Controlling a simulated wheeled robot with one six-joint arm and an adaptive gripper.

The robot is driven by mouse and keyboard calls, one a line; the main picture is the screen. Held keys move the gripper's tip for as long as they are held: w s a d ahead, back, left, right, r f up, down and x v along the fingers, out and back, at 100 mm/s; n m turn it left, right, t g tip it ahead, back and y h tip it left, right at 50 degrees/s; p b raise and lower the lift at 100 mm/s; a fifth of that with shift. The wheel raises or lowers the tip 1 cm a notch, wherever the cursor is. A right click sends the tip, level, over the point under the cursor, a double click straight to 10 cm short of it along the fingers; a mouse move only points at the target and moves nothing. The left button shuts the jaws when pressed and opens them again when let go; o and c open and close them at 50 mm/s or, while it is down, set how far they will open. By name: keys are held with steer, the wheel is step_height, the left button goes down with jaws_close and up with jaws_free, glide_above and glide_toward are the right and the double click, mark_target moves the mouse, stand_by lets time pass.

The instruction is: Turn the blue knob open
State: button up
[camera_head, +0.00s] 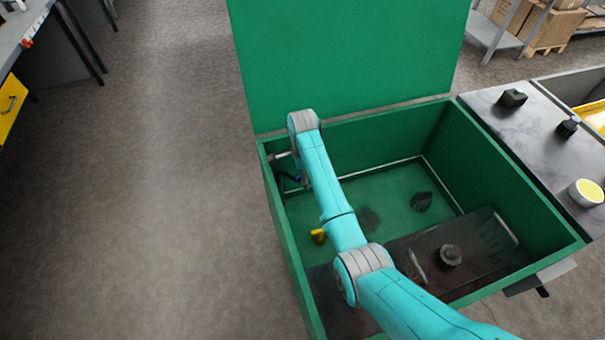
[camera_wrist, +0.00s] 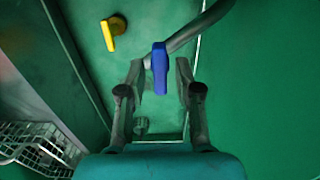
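The blue knob (camera_wrist: 160,70) is a lever handle on a grey pipe in the wrist view, pointing down the picture. My gripper (camera_wrist: 159,64) is open, with one finger on each side of the knob. Gaps show between the knob and both fingers, and nothing is held. I cannot tell how deep the fingers reach around it. In the head view a small patch of the blue knob (camera_head: 297,178) shows at the left inner wall of the green box, mostly hidden by my arm and gripper.
A yellow knob (camera_wrist: 111,34) sits close by on the wall; it also shows in the head view (camera_head: 318,237). The green box (camera_head: 500,160) has its lid (camera_head: 345,60) raised behind my arm. A wire basket (camera_wrist: 38,146) is at lower left in the wrist view.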

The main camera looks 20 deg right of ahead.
jaws_close()
steer(key=shift+n, duration=0.4)
steer(key=n, duration=0.3)
steer(key=shift+n, duration=0.3)
steer(key=n, duration=0.3)
steer(key=shift+n, duration=0.3)
steer(key=n, duration=0.9)
steer(key=shift+n, duration=0.6)
